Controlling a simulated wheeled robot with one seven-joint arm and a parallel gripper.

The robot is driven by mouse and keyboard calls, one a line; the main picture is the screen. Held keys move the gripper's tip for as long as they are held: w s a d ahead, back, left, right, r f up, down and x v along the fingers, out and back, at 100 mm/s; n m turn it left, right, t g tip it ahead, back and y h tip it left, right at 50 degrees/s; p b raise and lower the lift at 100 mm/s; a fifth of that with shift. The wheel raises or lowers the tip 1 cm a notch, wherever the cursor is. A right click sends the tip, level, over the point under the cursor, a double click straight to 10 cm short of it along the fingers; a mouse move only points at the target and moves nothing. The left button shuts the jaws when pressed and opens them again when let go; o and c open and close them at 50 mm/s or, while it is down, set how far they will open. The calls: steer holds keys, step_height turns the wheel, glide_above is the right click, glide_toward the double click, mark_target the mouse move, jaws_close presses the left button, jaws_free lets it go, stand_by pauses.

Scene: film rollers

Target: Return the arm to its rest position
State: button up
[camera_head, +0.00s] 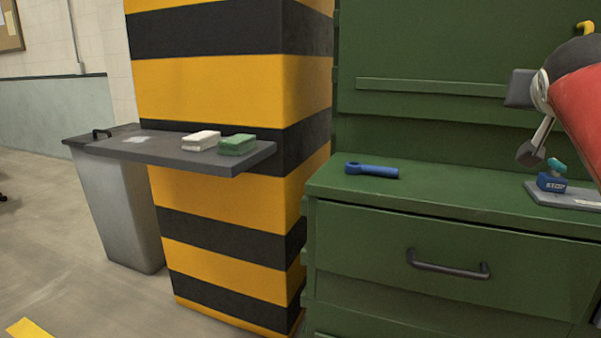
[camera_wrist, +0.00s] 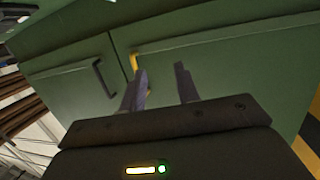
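My gripper (camera_wrist: 160,72) shows in the wrist view with its two dark fingers apart and nothing between them. Green cabinet panels (camera_wrist: 215,50) with a dark handle (camera_wrist: 103,78) lie behind the fingers. A yellow piece (camera_wrist: 133,62) shows just behind the left finger; I cannot tell what it is or whether it touches. My gripper cannot be made out in the head view.
The green cabinet (camera_head: 400,250) carries a blue tool (camera_head: 372,170) and a small blue object (camera_head: 551,182). A red shape (camera_head: 580,110) fills the right edge. A grey shelf (camera_head: 165,153) holds white (camera_head: 201,140) and green (camera_head: 237,145) blocks by a striped pillar (camera_head: 225,90). A grey bin (camera_head: 122,215) stands left.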

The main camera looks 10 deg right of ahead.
steer(key=a+f+n+g+y, duration=0.3)
steer(key=a+f+n+y, duration=0.5)
steer(key=a+f, duration=1.7)
steer(key=s+a+f+g+y, duration=0.1)
steer(key=s+a+f, duration=0.2)
steer(key=f, duration=0.3)
steer(key=s+a+f+n+g+y, duration=0.1)
steer(key=s+a+f+y, duration=0.1)
steer(key=s+a+f, duration=0.2)
step_height(320, 180, down, 2)
steer(key=shift+s+a+g+p, duration=0.3)
steer(key=shift+s+p, duration=0.05)
steer(key=shift+p, duration=0.1)
steer(key=shift+d, duration=0.1)
